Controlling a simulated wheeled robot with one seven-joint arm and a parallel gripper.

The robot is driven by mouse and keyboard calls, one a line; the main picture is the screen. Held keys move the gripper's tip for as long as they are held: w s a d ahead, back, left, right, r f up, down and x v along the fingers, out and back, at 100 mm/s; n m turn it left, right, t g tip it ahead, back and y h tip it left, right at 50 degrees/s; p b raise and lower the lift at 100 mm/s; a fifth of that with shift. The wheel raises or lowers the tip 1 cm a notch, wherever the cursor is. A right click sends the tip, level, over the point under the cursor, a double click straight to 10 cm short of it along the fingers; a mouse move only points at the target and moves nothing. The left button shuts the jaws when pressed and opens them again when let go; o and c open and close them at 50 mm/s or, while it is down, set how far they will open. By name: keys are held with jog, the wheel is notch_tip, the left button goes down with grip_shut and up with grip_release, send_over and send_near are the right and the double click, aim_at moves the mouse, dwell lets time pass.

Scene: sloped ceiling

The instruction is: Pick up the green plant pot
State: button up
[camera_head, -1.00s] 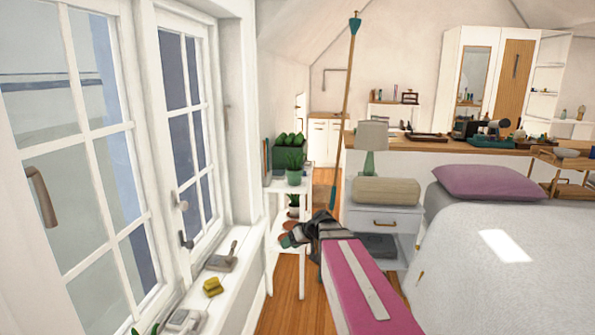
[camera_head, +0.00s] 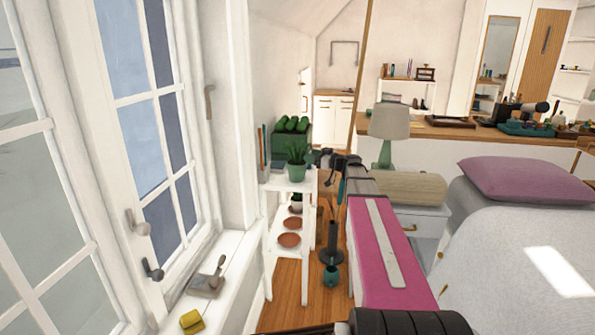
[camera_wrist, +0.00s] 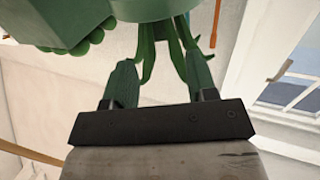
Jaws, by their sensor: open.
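The green plant pot (camera_head: 297,172) holds a leafy plant and stands upright on the top of a white shelf stand. In the wrist view, the pot (camera_wrist: 155,9) shows at the top edge, with its long leaves hanging down in the picture. My gripper (camera_head: 322,156) is just right of the plant in the head view, at about leaf height. In the wrist view, my gripper (camera_wrist: 160,68) is open, its two green fingers pointing toward the plant. Some leaves show between and near the fingers. The pot appears beyond the fingertips, and I see no grip on it.
A larger green planter (camera_head: 291,139) with rounded green plants stands right behind the pot. The white shelf stand (camera_head: 290,186) carries terracotta dishes (camera_head: 289,240) lower down. The window sill (camera_head: 222,262) is at left; a lamp (camera_head: 388,130) and bed (camera_head: 500,250) are at right.

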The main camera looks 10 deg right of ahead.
aim_at(299, 155)
jog(key=x, duration=0.9)
jog(key=shift+a+f, duration=0.25)
jog(key=shift+a, duration=0.05)
grip_shut()
dwell(1.1)
